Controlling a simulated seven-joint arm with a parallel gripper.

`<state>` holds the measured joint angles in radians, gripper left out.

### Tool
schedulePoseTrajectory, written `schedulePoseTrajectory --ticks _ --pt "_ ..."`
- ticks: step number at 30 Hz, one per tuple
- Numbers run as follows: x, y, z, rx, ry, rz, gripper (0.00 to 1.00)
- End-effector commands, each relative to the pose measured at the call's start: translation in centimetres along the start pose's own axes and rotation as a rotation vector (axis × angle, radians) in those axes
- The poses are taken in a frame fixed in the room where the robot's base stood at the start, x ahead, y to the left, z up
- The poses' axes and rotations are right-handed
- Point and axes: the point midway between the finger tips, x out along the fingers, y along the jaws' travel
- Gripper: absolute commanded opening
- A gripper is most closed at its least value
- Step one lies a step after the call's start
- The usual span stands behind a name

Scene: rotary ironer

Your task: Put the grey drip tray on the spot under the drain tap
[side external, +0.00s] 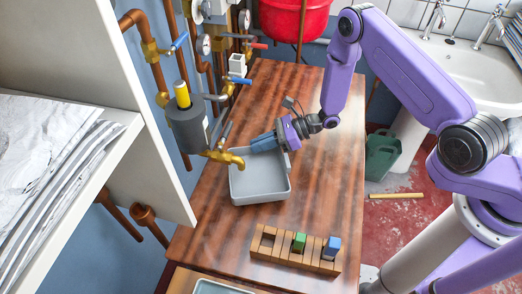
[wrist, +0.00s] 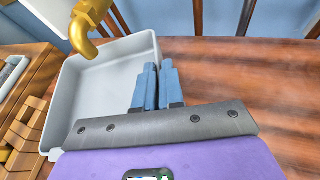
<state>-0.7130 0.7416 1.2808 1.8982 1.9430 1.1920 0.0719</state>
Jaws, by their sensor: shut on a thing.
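The grey drip tray (side external: 258,188) sits on or just above the wooden bench top; I cannot tell which. In the wrist view the tray (wrist: 95,85) fills the left half. My gripper (side external: 262,143) reaches in from the right, over the tray's far right part. In the wrist view my gripper (wrist: 158,72) has its blue fingers close together on the tray's right wall. The brass drain tap (side external: 224,156) hangs over the tray's left edge, and its spout (wrist: 82,38) shows at the wrist view's top left. No marked spot shows under the tap.
A wooden rack (side external: 296,249) with green and blue blocks stands at the bench's near side. Pipes and valves (side external: 205,85) line the wall at the left. A white shelf (side external: 150,130) with folded cloth is at far left. The bench right of the tray is clear.

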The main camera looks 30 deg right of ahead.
Motion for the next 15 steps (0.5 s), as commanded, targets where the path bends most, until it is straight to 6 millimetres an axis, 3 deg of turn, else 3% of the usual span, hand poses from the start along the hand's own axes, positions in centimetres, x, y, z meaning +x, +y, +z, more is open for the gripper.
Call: schedulePoseTrajectory --ticks 9,15 --pt "1.2 -0.3 -3.0 0.001 0.000 0.000 0.00" --pt "1.2 -0.4 -3.1 -0.001 -0.001 -0.001 0.00"
